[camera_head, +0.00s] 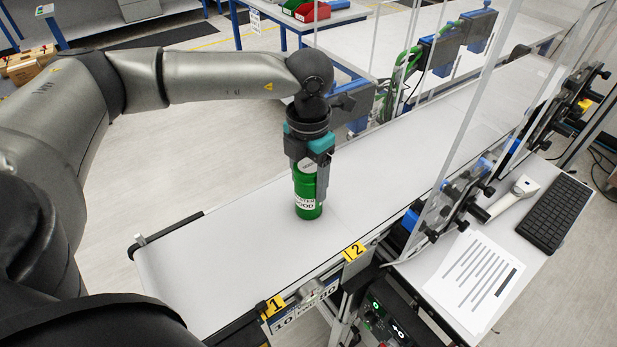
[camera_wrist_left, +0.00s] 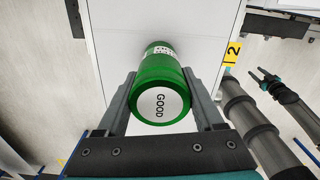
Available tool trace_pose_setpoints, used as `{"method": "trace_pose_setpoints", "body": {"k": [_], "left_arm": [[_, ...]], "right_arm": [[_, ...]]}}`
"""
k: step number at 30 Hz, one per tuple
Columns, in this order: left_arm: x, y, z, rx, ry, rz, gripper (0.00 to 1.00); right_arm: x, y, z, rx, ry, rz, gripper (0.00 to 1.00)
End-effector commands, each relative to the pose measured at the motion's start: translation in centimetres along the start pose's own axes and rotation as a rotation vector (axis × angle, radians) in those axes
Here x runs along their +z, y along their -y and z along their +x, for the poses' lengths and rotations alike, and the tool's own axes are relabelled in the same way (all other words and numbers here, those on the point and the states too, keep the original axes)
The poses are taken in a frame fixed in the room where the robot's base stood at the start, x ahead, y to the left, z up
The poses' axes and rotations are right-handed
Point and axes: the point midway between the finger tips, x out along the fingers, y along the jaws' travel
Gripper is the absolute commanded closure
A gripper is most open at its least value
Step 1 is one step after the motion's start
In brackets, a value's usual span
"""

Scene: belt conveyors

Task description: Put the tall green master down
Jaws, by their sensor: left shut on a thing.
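The tall green master (camera_head: 308,190) is an upright green cylinder with a white label reading "GOOD". My left gripper (camera_head: 311,164) is shut around its upper part from above, over the near part of the belt. In the left wrist view the master (camera_wrist_left: 162,88) sits between the two fingers, with its white "GOOD" end facing the camera. Its lower end is at or just above the belt; I cannot tell whether it touches. My right gripper (camera_wrist_left: 265,82) shows small at the right of the left wrist view, its fingers apart and empty.
The white conveyor belt (camera_head: 235,245) is clear around the master. Yellow markers 1 (camera_head: 274,305) and 2 (camera_head: 354,251) sit on its near edge. Transparent panels (camera_head: 470,110) stand farther along the belt. A side table holds a paper sheet (camera_head: 474,280), a scanner (camera_head: 512,198) and a keyboard (camera_head: 554,212).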

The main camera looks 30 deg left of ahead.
Motion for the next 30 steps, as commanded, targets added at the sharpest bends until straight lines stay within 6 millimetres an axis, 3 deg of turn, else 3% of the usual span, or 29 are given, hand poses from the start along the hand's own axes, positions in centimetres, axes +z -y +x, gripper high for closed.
{"method": "trace_pose_setpoints", "body": {"k": [1,2,9,20,23,30], "left_arm": [[0.0,0.0,0.2,0.0,0.001,0.0,1.0],[0.0,0.0,0.3,0.0,-0.001,0.0,0.3],[0.0,0.0,0.2,0.0,-0.001,0.0,0.03],[0.0,0.0,-0.2,0.0,-0.001,0.0,0.01],[0.1,0.0,-1.4,0.001,0.004,0.0,0.01],[0.1,0.0,-6.7,0.0,0.005,0.0,0.01]], "right_arm": [[0.1,0.0,0.3,0.0,0.002,-0.001,0.5],[0.1,0.0,0.3,0.0,0.002,-0.001,0.5],[0.3,-0.2,0.2,0.002,0.005,-0.003,0.5],[0.4,-0.4,-0.2,0.005,0.007,-0.005,0.5],[0.4,-0.4,0.0,0.005,0.007,-0.004,0.5],[0.5,-0.4,0.4,0.005,0.007,-0.004,0.5]]}}
